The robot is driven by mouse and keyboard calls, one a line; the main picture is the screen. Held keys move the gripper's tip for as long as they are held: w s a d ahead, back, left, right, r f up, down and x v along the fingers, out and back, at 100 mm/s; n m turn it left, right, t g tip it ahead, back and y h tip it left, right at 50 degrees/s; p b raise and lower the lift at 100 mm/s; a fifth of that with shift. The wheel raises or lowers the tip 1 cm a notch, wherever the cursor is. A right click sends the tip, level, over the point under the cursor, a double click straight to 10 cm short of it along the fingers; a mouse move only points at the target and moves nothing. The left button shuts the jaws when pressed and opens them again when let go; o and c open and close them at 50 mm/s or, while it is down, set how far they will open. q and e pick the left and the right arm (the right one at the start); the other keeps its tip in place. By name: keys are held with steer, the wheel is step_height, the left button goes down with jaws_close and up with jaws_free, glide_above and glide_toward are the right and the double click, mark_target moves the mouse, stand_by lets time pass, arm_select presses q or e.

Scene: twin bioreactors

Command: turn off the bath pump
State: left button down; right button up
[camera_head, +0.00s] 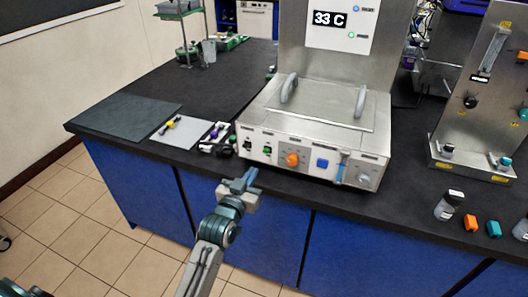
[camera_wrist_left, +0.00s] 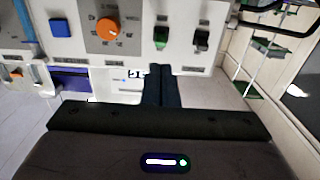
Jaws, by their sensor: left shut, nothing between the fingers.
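The steel water bath (camera_head: 315,128) stands on the dark bench, with a "33 C" display (camera_head: 328,18) behind it. Its front panel carries a black rocker switch (camera_head: 247,145), a green rocker switch (camera_head: 267,150), an orange knob (camera_head: 292,160) and a blue square button (camera_head: 322,163). The labels are too small to read, so I cannot tell which one is the pump's. My left gripper (camera_head: 253,175) is shut and empty, in front of the panel. In the left wrist view its closed fingers (camera_wrist_left: 162,72) point toward the green switch (camera_wrist_left: 161,38), apart from it.
A blue-handled valve (camera_head: 341,168) projects from the panel's right part. A grey mat (camera_head: 180,132) with small items lies left of the bath. A steel flow-meter stand (camera_head: 478,160), a bottle (camera_head: 449,205) and small coloured blocks are at the right. Blue cabinets (camera_head: 270,235) are below.

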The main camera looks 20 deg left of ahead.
mark_target(266, 151)
arm_select(q)
steer(key=shift+r, duration=0.8)
steer(key=w+p, duration=0.3)
steer(key=w, duration=0.7)
steer(key=shift+d, duration=0.15)
steer(key=shift+s+f+t+b, duration=0.1)
steer(key=shift+f+t+b, duration=0.15)
steer(key=shift+b, duration=0.55)
steer(key=shift+r, duration=0.15)
